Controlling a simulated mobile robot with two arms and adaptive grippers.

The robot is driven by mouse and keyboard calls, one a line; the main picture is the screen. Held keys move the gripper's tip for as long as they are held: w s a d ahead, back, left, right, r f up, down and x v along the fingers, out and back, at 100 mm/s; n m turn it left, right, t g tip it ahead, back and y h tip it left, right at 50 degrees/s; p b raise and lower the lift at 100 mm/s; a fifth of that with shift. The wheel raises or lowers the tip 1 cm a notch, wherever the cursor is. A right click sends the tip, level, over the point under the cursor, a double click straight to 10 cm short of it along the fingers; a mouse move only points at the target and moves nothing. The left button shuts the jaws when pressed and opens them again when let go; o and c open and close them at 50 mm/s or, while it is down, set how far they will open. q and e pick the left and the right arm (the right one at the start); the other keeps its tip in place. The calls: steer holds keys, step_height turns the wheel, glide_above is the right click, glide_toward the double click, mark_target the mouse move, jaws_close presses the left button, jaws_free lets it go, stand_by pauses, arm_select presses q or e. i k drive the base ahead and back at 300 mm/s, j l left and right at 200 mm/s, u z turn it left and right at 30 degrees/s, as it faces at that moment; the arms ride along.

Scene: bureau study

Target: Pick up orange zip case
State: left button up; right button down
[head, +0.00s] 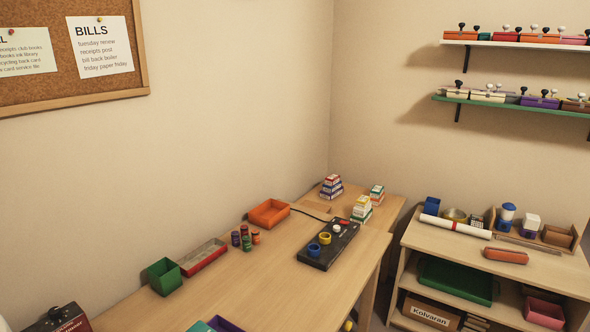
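An orange, rounded, elongated case (505,256), which looks like the orange zip case, lies on top of the low wooden cabinet (560,272) at the right. It lies near the cabinet's front edge, in front of a thin grey bar and a white roll. No zip can be made out at this size. Neither of my grippers is in view.
The long desk (250,275) holds an orange tray (269,213), a green box (164,276), a red-rimmed tray (203,257) and a black panel (328,245). A white roll (455,226) lies behind the case. The cabinet's front right top is mostly clear.

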mark_target(495, 253)
steer(key=z, duration=1.5)
